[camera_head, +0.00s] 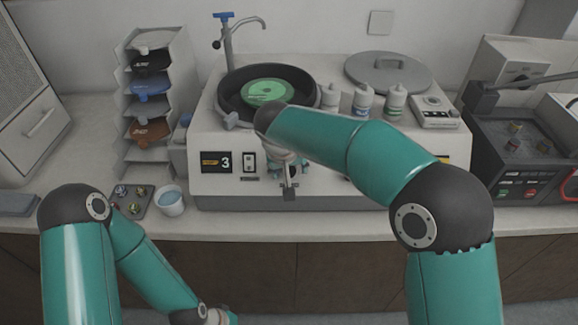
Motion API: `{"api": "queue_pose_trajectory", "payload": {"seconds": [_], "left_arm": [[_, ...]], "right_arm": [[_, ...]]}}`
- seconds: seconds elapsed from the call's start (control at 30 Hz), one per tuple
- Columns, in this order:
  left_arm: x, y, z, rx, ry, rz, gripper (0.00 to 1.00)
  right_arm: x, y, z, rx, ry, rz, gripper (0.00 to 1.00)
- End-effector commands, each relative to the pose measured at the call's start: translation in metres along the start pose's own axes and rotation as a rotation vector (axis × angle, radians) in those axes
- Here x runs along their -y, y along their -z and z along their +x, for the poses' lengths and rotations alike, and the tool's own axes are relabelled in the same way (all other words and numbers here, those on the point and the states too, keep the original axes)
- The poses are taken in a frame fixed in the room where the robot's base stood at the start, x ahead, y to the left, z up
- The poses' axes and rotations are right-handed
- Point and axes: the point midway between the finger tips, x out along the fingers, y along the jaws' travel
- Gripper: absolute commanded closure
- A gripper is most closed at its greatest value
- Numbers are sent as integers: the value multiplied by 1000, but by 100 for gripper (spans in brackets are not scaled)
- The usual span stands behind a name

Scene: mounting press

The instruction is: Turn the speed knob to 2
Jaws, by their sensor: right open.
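The white machine (330,189) on the counter has a black display (216,162) reading 3 at the left of its front panel. A rocker switch (249,161) is beside the display. My right gripper (289,171) is open in front of the panel, just right of the switch. No speed knob can be made out; the gripper and my right arm cover that part of the panel. I cannot tell whether the fingers touch anything. My left arm is low at the left, and its gripper is cut off by the bottom edge.
On the machine are a bowl with a green disc (267,92), a tap (228,45), several bottles (362,100) and a grey lid (388,72). A shelf rack (150,100), a small tray (131,200) and a white cup (170,200) stand left. Dark equipment (515,145) stands right.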

Motion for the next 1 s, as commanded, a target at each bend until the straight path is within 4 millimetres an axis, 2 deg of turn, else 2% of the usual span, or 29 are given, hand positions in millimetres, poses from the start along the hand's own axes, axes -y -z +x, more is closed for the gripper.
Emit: {"api": "queue_pose_trajectory", "payload": {"seconds": [0.3, 0.37, 0.67, 1.0], "left_arm": [[0, 0, 0, 0, 0, 0, 100], [0, 0, 0, 0, 0, 0, 100], [0, 0, 0, 0, 0, 0, 100], [0, 0, 1, 0, 0, 0, 100]], "right_arm": [[2, 0, 4, 0, 1, -1, 40], [2, 0, 3, 0, 1, -1, 49], [2, 0, 3, 0, 2, -1, 99], [3, 0, 3, 0, -18, -34, 100]]}}
